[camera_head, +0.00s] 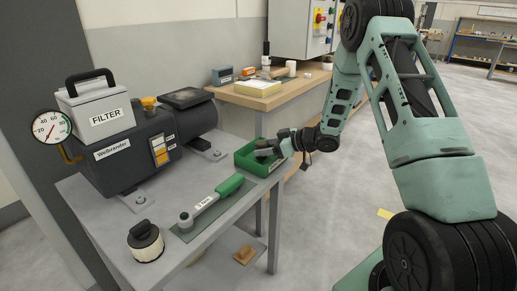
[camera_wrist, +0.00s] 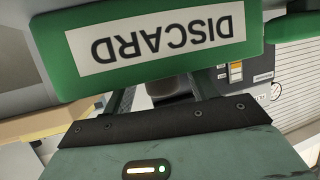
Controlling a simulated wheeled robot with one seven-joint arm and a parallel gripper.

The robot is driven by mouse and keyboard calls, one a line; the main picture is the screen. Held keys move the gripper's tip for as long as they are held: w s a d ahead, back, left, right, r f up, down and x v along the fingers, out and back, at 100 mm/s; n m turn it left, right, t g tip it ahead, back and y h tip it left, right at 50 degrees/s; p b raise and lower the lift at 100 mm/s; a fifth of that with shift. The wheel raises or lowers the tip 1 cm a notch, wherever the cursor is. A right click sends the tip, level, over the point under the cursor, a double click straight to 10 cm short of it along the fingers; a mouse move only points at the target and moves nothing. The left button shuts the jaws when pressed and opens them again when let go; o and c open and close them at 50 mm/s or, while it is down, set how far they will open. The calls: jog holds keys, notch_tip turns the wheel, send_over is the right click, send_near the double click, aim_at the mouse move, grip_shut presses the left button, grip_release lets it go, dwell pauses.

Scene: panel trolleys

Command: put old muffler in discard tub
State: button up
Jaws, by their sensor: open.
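The green discard tub (camera_head: 252,165) sits at the far right corner of the grey trolley. Its DISCARD label shows upside down on the tub wall in the wrist view (camera_wrist: 258,30). My gripper (camera_head: 268,147) reaches over the tub's right side, with its fingers open. A dark grey, rounded piece (camera_wrist: 168,86), likely the old muffler, shows between the fingers in the wrist view. A grey shape (camera_head: 262,152) shows at the tub in the head view, too small to tell apart from the fingertips. Whether the piece rests on the tub floor is hidden.
A dark pump (camera_head: 125,160) with a FILTER box (camera_head: 104,112) and gauge (camera_head: 52,127) fills the trolley's back. A wooden bench (camera_head: 262,101) is behind; floor at right is open.

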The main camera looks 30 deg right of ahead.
jog(key=v, duration=0.9)
jog(key=w+a+r+g+h, duration=0.1)
jog(key=w+a+r+h, duration=0.1)
jog(key=a, duration=0.5)
jog(key=w+a+r+h, duration=0.1)
jog(key=w+a+r, duration=0.1)
jog(key=a, duration=0.4)
jog(key=s+a+r+g+h, duration=0.2)
jog(key=s+a, duration=0.3)
jog(key=a, duration=0.5)
jog(key=s+a+g, duration=0.2)
jog(key=s+a, duration=0.1)
jog(key=s, duration=0.7)
jog(key=s+a+g+h, duration=0.1)
jog(key=s+a+g, duration=0.2)
jog(key=s, duration=0.7)
jog(key=s+a+g+h, duration=0.1)
jog(key=s+a+g, duration=0.2)
jog(key=s, duration=0.7)
jog(key=a+r, duration=0.1)
jog(key=a, duration=0.1)
jog(key=shift+a+n+p, duration=0.25)
jog(key=shift+n+p, duration=0.05)
